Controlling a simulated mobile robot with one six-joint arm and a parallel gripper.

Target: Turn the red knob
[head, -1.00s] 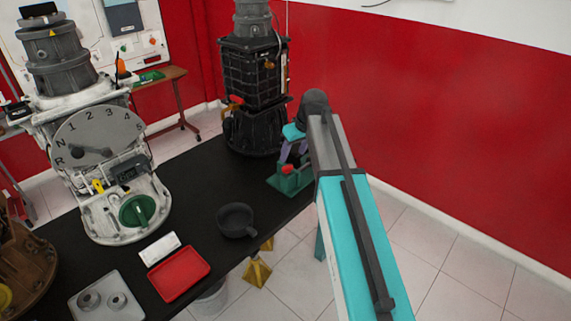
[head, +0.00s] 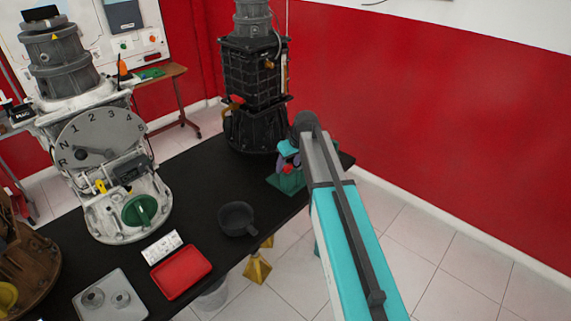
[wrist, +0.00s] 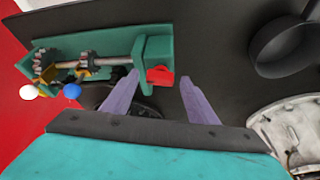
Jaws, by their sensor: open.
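The red knob (wrist: 160,76) sits on the end of a green gear trainer (wrist: 152,48) with a shaft and dark gears. In the wrist view the knob lies between and just beyond the fingertips of my gripper (wrist: 158,77), which is open. The left finger is close to the green end plate, and I cannot tell whether they touch. In the head view the red knob (head: 287,169) and green base (head: 285,183) show at the table's far right, partly hidden by my arm and gripper.
A black pan (head: 237,218) stands on the black table (head: 205,190). A tall black engine (head: 254,95) rises behind the trainer. A red tray (head: 181,272) and a white gear-selector engine (head: 130,190) are to the left. Blue and white balls (wrist: 72,91) show on the trainer's levers.

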